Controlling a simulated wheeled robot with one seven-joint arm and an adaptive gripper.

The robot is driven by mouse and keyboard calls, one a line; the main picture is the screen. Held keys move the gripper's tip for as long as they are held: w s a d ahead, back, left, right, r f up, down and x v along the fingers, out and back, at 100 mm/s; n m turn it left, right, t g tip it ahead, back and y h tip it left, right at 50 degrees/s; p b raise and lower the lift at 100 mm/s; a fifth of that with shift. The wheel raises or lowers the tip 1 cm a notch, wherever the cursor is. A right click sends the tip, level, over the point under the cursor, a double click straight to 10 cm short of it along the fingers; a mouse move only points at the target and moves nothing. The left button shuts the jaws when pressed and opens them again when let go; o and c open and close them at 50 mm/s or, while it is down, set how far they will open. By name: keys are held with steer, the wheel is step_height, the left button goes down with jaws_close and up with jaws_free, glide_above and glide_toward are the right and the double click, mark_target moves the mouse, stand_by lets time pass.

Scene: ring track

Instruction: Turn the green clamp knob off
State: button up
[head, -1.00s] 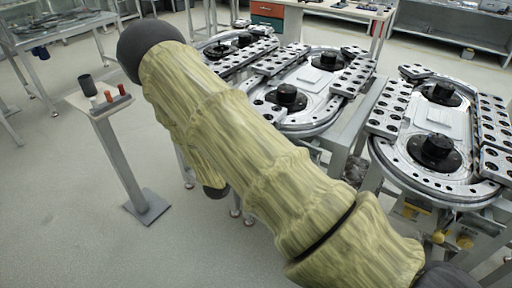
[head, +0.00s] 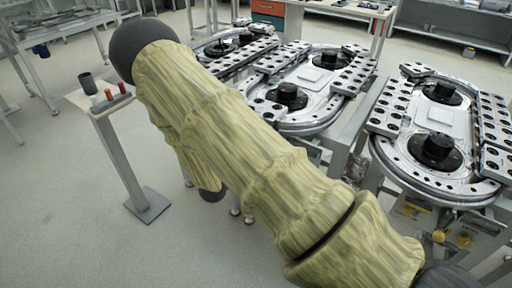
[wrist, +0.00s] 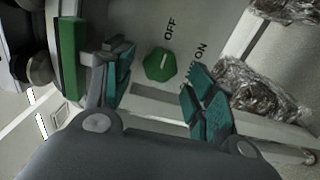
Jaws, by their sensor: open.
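The green clamp knob (wrist: 160,64) is a hexagonal knob with a pale line on its face, set on a light grey panel in the wrist view. The panel carries the printed words OFF and ON beside it; the pale line points up and to the right, roughly towards OFF. My gripper (wrist: 157,88) is open, with one teal-padded finger left of the knob and one to its right and lower. The knob shows between the fingers; I cannot tell whether either touches it. In the head view my sleeved arm hides the gripper and the knob.
A green block (wrist: 72,58) stands left of the fingers. Plastic-wrapped bundles (wrist: 262,92) lie at the right. In the head view, ring track tables (head: 437,150) stand at the right, and a small stand (head: 149,204) is at the left. Floor at the lower left is clear.

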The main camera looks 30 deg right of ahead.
steer(key=v, duration=1)
steer(key=shift+d+f, duration=0.1)
